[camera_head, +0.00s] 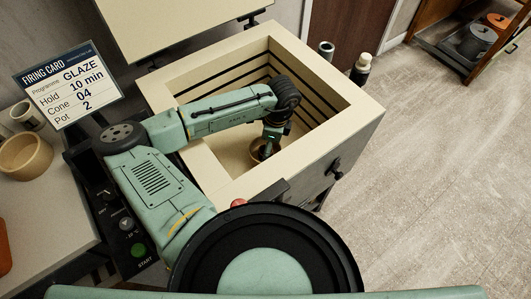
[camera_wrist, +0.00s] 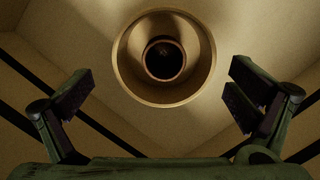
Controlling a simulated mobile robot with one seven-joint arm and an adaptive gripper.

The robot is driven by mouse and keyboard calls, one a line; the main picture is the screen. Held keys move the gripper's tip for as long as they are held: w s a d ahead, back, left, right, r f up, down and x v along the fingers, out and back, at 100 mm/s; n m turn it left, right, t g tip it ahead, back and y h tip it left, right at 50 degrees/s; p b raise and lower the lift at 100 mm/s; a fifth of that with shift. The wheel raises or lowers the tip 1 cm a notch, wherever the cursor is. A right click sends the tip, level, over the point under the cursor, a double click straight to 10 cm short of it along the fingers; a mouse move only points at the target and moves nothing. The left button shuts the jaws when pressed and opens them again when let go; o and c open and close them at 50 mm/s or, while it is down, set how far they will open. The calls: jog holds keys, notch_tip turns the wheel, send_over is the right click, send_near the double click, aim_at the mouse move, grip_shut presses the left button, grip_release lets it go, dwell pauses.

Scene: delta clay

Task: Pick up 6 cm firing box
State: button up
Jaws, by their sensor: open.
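My gripper (camera_head: 270,140) reaches down into the open kiln (camera_head: 363,108). Below it a small tan round vessel (camera_head: 255,155) shows in part on the kiln floor; the gripper hides the rest. In the wrist view the fingers of my gripper (camera_wrist: 160,88) are spread wide and empty. A tan round vessel (camera_wrist: 128,62) lies beyond them, between the fingertips and towards the top. A smaller round rim (camera_wrist: 165,77) with a dark inside shows within it. I cannot tell which of these is the 6 cm firing box. No finger seems to touch either.
The kiln walls, with dark grooves, surround my gripper closely. The raised lid (camera_head: 175,25) stands behind. A firing card (camera_head: 68,85) stands at left, near a tan bowl (camera_head: 27,153) and a cup (camera_head: 24,115). Two bottles (camera_head: 361,68) (camera_head: 326,51) stand beyond the kiln.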

aim_at(253, 148)
jog(key=shift+w+a+f+p, duration=0.15)
jog(key=shift+f+p, duration=0.15)
jog(key=shift+f, duration=0.55)
jog(key=shift+w+a+f+p, duration=0.1)
jog(key=shift+f+p, duration=0.25)
jog(key=shift+f, duration=0.55)
jog(key=shift+w+a+f+p, duration=0.15)
jog(key=shift+f+p, duration=0.15)
jog(key=shift+f, duration=0.55)
jog(key=shift+s, duration=0.1)
jog(key=c, duration=1.1)
